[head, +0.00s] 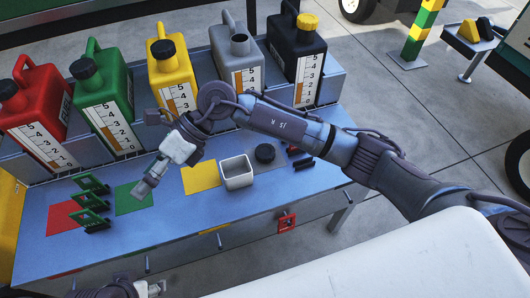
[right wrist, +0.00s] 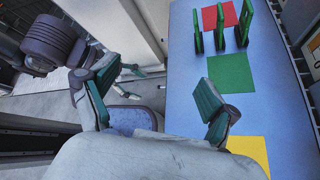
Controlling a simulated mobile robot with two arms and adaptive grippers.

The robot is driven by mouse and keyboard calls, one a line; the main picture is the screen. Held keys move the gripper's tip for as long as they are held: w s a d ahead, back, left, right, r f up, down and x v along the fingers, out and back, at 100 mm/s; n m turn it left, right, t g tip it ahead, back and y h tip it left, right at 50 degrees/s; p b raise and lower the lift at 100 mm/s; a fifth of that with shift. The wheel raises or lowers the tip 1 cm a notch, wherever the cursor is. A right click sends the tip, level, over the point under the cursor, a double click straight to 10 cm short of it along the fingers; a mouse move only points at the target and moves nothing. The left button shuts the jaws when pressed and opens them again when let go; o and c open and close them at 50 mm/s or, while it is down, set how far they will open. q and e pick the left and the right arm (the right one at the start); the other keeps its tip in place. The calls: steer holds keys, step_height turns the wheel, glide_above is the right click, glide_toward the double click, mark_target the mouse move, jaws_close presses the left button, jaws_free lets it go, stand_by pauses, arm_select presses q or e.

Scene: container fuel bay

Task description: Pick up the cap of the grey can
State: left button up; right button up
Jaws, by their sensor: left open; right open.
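The grey can (head: 237,62) stands on the raised shelf in the head view, its top opening bare. A round black cap (head: 265,153) lies on a grey square mat (head: 291,151) on the blue bench, right of a white open container (head: 237,173). My right gripper (head: 145,187) is open over the bench's left part, near the green square and well left of the cap. Its spread, empty fingers show in the right wrist view (right wrist: 158,85). My left gripper (head: 152,288) is partly visible at the head view's bottom edge, open, in front of the bench.
Red (head: 34,95), green (head: 103,88), yellow (head: 171,68) and black (head: 297,55) cans share the shelf. Green upright holders (head: 92,203) stand by the red square (head: 62,218). Small dark pieces (head: 303,162) lie right of the mat. My right arm crosses above the bench.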

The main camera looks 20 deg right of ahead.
steer(key=w+d+f+n+h, duration=0.1)
steer(key=w+d+f+h, duration=0.3)
steer(key=d+h, duration=0.15)
steer(key=t+h, duration=0.3)
steer(key=h, duration=0.6)
glide_toward(265, 151)
steer(key=shift+m, duration=0.3)
steer(key=b+x, duration=0.1)
steer(key=x, duration=0.3)
steer(key=shift+d+b, duration=0.1)
steer(key=shift+b, duration=0.2)
steer(key=shift+d+f, duration=0.1)
steer(key=shift+f, duration=0.45)
steer(key=shift+b+x, duration=0.4)
steer(key=shift+x, duration=1.85)
steer(key=shift+f+y, duration=0.25)
arm_select(q)
steer(key=w, duration=0.1)
steer(key=w+t, duration=0.1)
steer(key=w+d+f+t, duration=0.1)
steer(key=shift+w, duration=0.25)
